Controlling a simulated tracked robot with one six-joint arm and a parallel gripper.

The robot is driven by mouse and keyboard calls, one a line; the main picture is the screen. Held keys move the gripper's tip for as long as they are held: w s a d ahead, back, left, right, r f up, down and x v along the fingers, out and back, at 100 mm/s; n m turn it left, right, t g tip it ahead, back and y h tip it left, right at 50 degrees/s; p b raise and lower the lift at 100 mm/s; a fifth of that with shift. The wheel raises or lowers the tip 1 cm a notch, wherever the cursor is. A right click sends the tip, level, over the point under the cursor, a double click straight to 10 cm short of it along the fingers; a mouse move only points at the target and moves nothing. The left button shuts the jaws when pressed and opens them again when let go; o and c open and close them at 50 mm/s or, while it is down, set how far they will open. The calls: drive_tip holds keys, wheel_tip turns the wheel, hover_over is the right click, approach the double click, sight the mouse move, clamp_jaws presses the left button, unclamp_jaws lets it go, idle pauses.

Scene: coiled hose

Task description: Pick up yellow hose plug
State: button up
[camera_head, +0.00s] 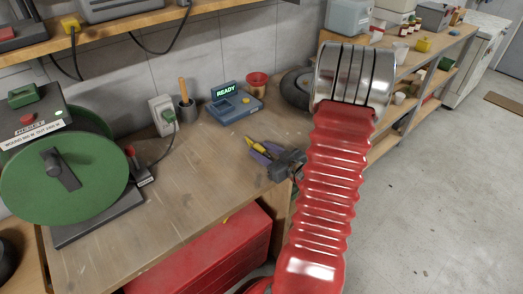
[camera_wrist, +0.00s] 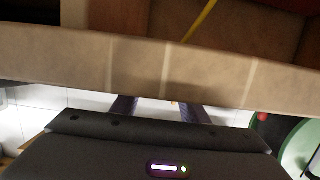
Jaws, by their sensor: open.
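My gripper (camera_head: 257,153) is over the front right part of the wooden bench, with dark purple fingers pointing left. In the wrist view its two fingers (camera_wrist: 157,106) stand apart with a gap between them. A small yellow piece (camera_head: 252,142) shows at the fingers in the head view. It may be the yellow hose plug, but I cannot tell whether it lies between the fingers or behind them. A yellow strand (camera_wrist: 201,20) shows beyond the bench edge in the wrist view. A bit of yellow also shows at the bench's front edge in the head view.
The wooden bench (camera_head: 150,200) has a green hose reel (camera_head: 95,190) at the left. A grey socket box (camera_head: 161,112), a blue device reading READY (camera_head: 236,104) and a red pot (camera_head: 257,82) stand at the back. A red chest (camera_head: 200,255) is below.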

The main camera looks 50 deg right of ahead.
drive_tip(key=shift+w, duration=0.25)
drive_tip(key=shift+c, duration=0.4)
clamp_jaws()
